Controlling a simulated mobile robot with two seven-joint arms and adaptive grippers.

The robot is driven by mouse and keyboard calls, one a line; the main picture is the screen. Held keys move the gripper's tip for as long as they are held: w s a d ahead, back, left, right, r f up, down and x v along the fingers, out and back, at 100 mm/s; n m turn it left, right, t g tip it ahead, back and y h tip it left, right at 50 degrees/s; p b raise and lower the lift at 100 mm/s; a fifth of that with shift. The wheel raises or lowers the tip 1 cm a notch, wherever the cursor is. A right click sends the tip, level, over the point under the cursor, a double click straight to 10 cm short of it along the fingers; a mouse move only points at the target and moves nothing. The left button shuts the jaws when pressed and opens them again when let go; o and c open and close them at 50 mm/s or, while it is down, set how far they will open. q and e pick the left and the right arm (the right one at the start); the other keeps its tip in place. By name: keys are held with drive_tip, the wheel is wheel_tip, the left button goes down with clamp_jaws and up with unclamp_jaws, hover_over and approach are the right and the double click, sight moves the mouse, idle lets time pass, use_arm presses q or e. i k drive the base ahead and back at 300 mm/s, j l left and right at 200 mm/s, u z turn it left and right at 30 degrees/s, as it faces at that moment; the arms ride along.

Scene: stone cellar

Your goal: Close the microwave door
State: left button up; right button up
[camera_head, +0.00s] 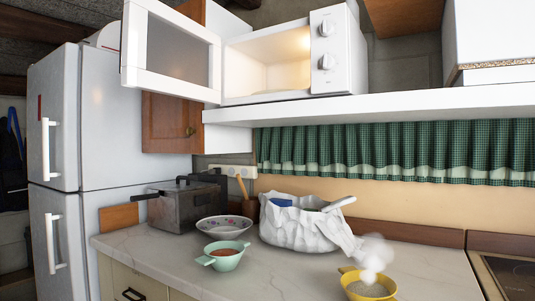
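A white microwave (340,52) stands on a white shelf (400,104) above the counter. Its door (172,50) is wide open and swung out to the left, with its dark window facing me. The lit, yellowish inside (270,62) shows and looks empty. Two round knobs are on the panel at the right of the opening. Neither of my grippers is in view.
A white fridge (105,120) stands at the left, close to the open door. The counter (190,262) below holds a metal fryer (178,208), a patterned bowl (224,227), a green bowl (226,260), a white bag (295,228) and a steaming yellow bowl (368,289). A green curtain (390,150) hangs under the shelf.

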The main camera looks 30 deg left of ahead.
sight(162, 50)
drive_tip(key=j+z, duration=0.1)
drive_tip(key=j, duration=0.6)
drive_tip(key=j+z, duration=0.1)
drive_tip(key=j, duration=0.6)
drive_tip(key=j+z, duration=0.1)
drive_tip(key=j, duration=0.6)
drive_tip(key=k+j, duration=0.1)
drive_tip(key=j, duration=0.6)
drive_tip(key=j+z, duration=0.15)
drive_tip(key=j, duration=0.6)
drive_tip(key=k+j+z, duration=0.1)
drive_tip(key=j, duration=0.55)
drive_tip(key=k, duration=0.05)
